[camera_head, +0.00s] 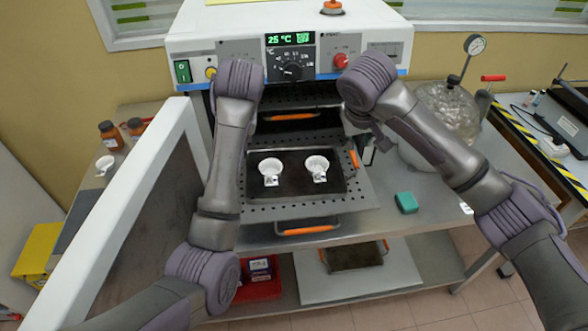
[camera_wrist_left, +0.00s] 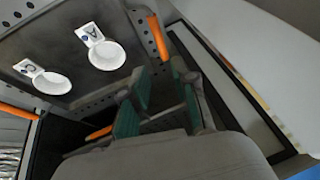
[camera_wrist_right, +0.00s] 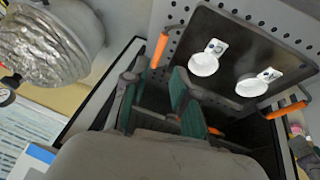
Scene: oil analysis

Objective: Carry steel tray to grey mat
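The dark steel tray (camera_head: 296,159) lies on the pulled-out perforated oven shelf, carrying two white cups. Its right orange handle (camera_head: 354,158) shows in the head view; my left arm covers its left side. In the left wrist view, an orange handle (camera_wrist_left: 157,37) is ahead of my open, empty left gripper (camera_wrist_left: 160,82). My right gripper (camera_head: 377,137) is beside the tray's right side; in the right wrist view it is open and empty (camera_wrist_right: 157,84), with the other handle (camera_wrist_right: 160,49) ahead. A pale grey sheet (camera_head: 325,290) lies low under the bench; I cannot tell if it is the grey mat.
The oven (camera_head: 290,35) stands behind, its door (camera_head: 130,210) swung open at left. A foil-wrapped round vessel (camera_head: 447,108) stands right of the shelf. A green block (camera_head: 406,202) sits on the steel bench (camera_head: 425,225). Another dark tray (camera_head: 352,257) lies on the pale sheet.

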